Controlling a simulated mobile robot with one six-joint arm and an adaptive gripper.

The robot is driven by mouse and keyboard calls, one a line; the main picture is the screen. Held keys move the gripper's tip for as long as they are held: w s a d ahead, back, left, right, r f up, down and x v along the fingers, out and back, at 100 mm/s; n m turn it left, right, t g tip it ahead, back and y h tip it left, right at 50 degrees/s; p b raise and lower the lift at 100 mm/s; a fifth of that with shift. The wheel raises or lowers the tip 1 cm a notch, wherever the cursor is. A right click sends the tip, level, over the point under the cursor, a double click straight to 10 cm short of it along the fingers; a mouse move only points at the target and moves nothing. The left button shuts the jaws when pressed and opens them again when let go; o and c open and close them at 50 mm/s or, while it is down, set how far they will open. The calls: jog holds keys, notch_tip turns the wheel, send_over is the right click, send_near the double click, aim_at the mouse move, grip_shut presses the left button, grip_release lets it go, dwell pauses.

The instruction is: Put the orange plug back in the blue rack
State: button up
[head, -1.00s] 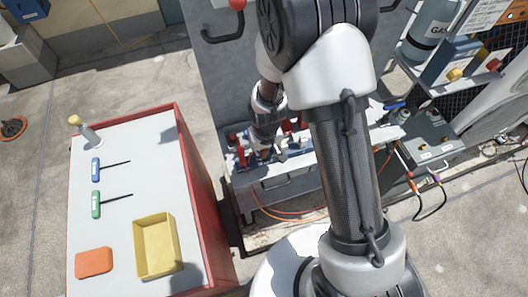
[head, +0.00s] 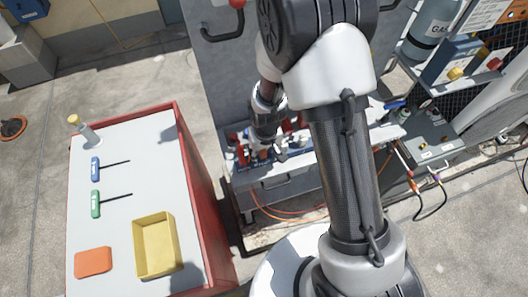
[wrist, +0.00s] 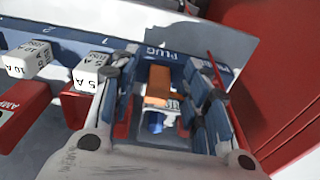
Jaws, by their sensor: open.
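The orange plug (wrist: 158,86) is in the wrist view, between my gripper's two fingers, at the part of the blue rack (wrist: 88,46) labelled PLUG. Its lower part, with something white and blue at its near end, is partly hidden, so I cannot tell how deep it sits. My gripper (wrist: 160,72) is open, one finger on each side of the plug with gaps visible. In the head view, my gripper (head: 264,143) points down over the rack on the grey bench, and the plug is a small orange patch (head: 263,154) below it.
White fuse blocks (wrist: 30,59) marked 10 A and 5 A and red blocks (wrist: 22,112) stand left of the plug. A red-sided cart (head: 150,135) with a yellow tray (head: 140,258) is at the left. A grey panel (head: 225,70) rises behind the bench.

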notch_tip(320, 180, up, 12)
jog(key=shift+s+d, duration=0.15)
jog(key=shift+s, duration=0.3)
jog(key=s+d+r+m+t, duration=0.1)
jog(key=s+d+r, duration=0.5)
jog(key=s+r, duration=0.2)
jog(key=s+d+r+m+t, duration=0.2)
jog(key=s+d+r, duration=0.4)
jog(key=s+r, duration=0.3)
notch_tip(320, 180, up, 4)
jog(key=shift+s+r+t, duration=0.1)
jog(key=shift+s+t, duration=0.15)
jog(key=shift+t, duration=0.05)
dwell(0.6)
